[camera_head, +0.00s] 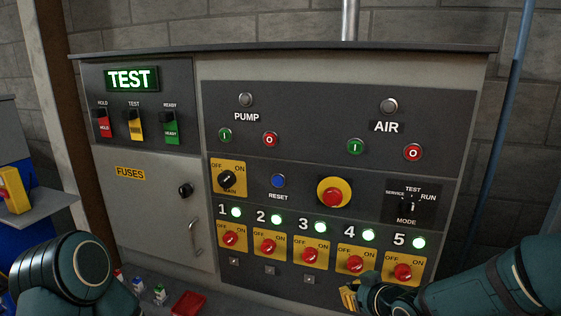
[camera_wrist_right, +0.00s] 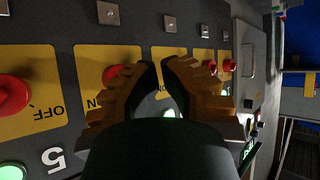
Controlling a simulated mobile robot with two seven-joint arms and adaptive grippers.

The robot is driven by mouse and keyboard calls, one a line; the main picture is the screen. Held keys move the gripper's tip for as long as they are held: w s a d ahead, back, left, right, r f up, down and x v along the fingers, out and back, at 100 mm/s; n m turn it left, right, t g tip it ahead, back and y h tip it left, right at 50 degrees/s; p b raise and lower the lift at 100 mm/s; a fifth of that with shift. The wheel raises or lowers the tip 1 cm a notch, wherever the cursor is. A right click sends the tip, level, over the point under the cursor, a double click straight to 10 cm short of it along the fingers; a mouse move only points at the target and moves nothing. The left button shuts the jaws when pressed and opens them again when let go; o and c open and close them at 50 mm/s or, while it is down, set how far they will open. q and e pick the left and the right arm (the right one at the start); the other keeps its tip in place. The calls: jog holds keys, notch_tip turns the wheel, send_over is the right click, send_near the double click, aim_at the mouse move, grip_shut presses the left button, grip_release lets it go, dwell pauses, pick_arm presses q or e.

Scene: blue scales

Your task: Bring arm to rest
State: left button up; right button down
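My right arm comes in from the lower right in the head view. Its yellow-fingered right gripper (camera_head: 349,297) is low in front of the panel, below the number 4 red switch (camera_head: 354,264). In the right wrist view, the fingers (camera_wrist_right: 162,68) converge toward the panel with a narrow gap between their dark pads. A lit green lamp (camera_wrist_right: 168,113) shows through the gap. No held object is visible. Whether the fingertips touch is unclear. My left arm (camera_head: 62,272) shows at the lower left, with its gripper outside the view.
The grey control panel (camera_head: 330,160) stands close ahead, with several red switches and lit green lamps. The number 5 switch (camera_head: 403,271) is near my right forearm. A red tray (camera_head: 188,304) and small items lie low at left. A blue pole (camera_head: 508,110) stands at right.

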jog(key=s+a+f+m+g, duration=0.3)
jog(key=s+f+g, duration=0.1)
jog(key=s+f, duration=0.6)
jog(key=s+a+f+m+g+b, duration=0.1)
jog(key=s+a+f+m+g, duration=0.3)
jog(key=s+f, duration=0.6)
notch_tip(320, 180, down, 6)
jog(key=shift+s+f+m+h, duration=0.1)
jog(key=shift+s+m+h, duration=0.15)
jog(key=shift+m+h, duration=0.05)
